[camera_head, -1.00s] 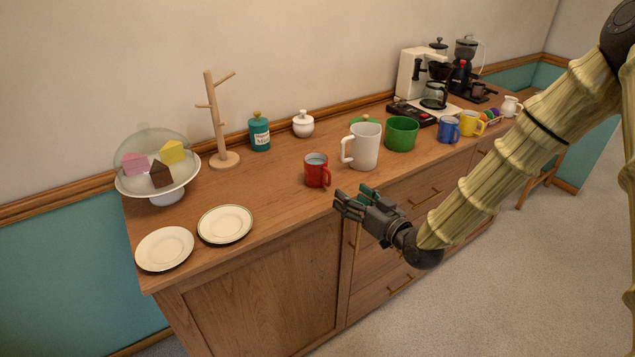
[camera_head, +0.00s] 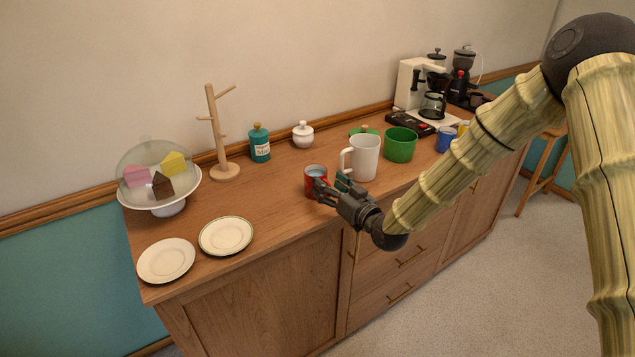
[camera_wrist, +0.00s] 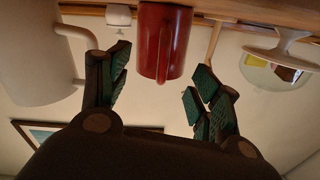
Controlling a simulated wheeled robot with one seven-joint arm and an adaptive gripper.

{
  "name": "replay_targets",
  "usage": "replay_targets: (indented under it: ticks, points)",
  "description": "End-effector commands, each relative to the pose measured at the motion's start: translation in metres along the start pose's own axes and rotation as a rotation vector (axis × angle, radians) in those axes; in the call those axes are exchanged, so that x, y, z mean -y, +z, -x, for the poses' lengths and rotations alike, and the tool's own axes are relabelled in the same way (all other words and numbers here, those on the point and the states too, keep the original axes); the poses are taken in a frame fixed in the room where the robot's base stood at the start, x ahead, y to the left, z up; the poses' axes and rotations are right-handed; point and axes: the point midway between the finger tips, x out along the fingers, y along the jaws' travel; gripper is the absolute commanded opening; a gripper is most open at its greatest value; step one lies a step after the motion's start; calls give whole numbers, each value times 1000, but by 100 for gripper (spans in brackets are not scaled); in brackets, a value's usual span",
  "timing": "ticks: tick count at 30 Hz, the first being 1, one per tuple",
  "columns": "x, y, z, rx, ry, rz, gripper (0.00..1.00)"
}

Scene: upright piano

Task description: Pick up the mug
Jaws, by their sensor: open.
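A red mug (camera_head: 314,176) stands near the front edge of the wooden counter (camera_head: 262,208), partly hidden by my gripper in the head view. My gripper (camera_head: 331,186) is open, with its fingers at the near side of the red mug. In the wrist view the red mug (camera_wrist: 164,42) shows ahead, between the two spread fingers of my gripper (camera_wrist: 160,92), its handle facing the camera. The fingers do not appear closed on it. A larger white mug (camera_head: 364,158) stands just to the right; in the wrist view the white mug (camera_wrist: 36,56) is close beside the left finger.
A green bowl-like cup (camera_head: 400,145) and a blue mug (camera_head: 446,139) stand farther right. Two plates (camera_head: 226,236) and a domed cake stand (camera_head: 160,205) are at left. A wooden mug tree (camera_head: 218,135), a teal jar (camera_head: 260,143) and a white pot (camera_head: 302,135) stand behind.

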Motion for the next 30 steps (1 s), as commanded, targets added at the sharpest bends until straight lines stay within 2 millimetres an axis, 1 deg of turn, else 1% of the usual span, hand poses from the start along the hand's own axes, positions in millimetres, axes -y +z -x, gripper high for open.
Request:
replay_targets:
  ticks: [1,3,6,13,14,15,17,18,20,24,30]
  points:
    - [0,-2,-7,0,0,1,64]
    - [0,-1,-13,0,0,1,64]
    - [0,0,-19,1,-1,0,64]
    - [0,0,-20,0,-1,0,64]
    - [0,0,-20,0,0,0,62]
    - [0,0,-20,0,0,0,54]
    - [0,0,-20,0,0,0,44]
    - [0,0,-20,0,0,0,36]
    - [0,0,-20,0,0,0,25]
    - [0,0,-20,0,0,0,0]
    - [0,0,-19,1,0,0,0]
